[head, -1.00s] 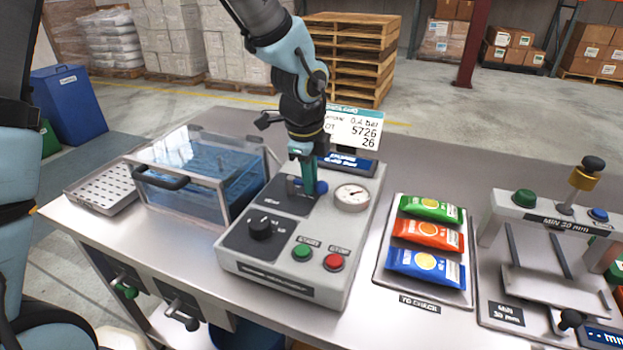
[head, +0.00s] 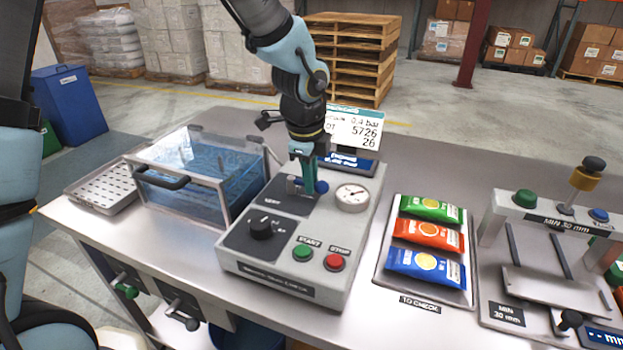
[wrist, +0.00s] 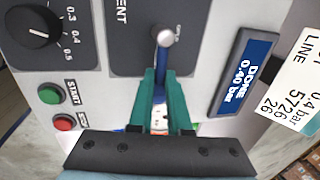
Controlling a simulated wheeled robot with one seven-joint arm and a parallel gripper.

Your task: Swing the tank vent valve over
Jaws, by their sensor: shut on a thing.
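The tank vent valve is a blue lever (wrist: 160,88) on a pale pivot (wrist: 165,38), set on a dark panel marked VENT (wrist: 124,40) on the grey control box (head: 305,292). My gripper (wrist: 160,105) has its two green fingers shut around the lever, away from the pivot. In the wrist view the lever runs from the pivot down between the fingers. In the head view my gripper (head: 308,187) reaches down onto the box and partly hides the lever. A small label beside the pivot is too small to read.
A display (wrist: 244,72) reads DONE 0.40 bar. The box also carries a dial knob (head: 261,228), green START button (head: 303,252), red button (head: 334,262) and gauge (head: 352,197). A clear water tank (head: 203,185) stands left; a tray of packets (head: 382,268) lies right.

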